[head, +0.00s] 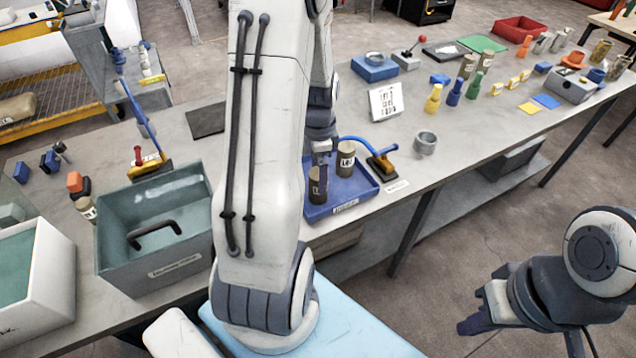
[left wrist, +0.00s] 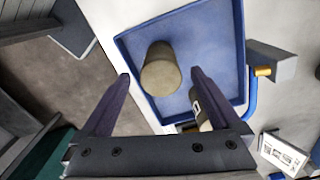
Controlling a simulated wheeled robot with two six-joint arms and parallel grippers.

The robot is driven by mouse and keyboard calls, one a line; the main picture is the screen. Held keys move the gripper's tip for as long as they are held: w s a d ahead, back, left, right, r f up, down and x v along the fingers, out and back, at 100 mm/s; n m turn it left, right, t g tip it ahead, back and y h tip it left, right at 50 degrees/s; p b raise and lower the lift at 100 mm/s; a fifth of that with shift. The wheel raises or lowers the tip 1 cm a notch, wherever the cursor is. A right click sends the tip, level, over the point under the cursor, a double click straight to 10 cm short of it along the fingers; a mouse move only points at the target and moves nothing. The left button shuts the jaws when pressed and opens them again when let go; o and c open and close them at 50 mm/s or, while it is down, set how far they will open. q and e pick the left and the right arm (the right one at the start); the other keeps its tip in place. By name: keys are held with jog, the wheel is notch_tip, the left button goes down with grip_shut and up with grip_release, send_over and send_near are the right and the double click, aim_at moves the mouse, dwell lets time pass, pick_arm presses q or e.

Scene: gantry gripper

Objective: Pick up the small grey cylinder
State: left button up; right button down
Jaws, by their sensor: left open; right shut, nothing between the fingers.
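A blue tray (head: 347,202) on the bench holds two grey-brown cylinders. The front one (head: 318,190) has a dark mark; the rear one (head: 345,160) has a white label. My left gripper (head: 320,150) is above the tray, its fingers mostly hidden by my arm. In the left wrist view my left gripper (left wrist: 161,77) is open, with one grey-brown cylinder (left wrist: 160,72) showing between the fingertips, not clasped. The labelled cylinder (left wrist: 203,110) is partly behind the right-hand finger. My right gripper (head: 474,322) is shut and empty, away from the bench.
A blue-handled tool on a dark base (head: 382,166) stands at the tray's right edge. A teal bin (head: 150,262) with a black handle is left of my arm. A white card (head: 386,101) stands behind. Several coloured pieces fill the right end of the bench.

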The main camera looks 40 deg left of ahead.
pick_arm(q)
jog(key=shift+f+p, duration=0.85)
jog(key=shift+f, duration=2.2)
grip_shut()
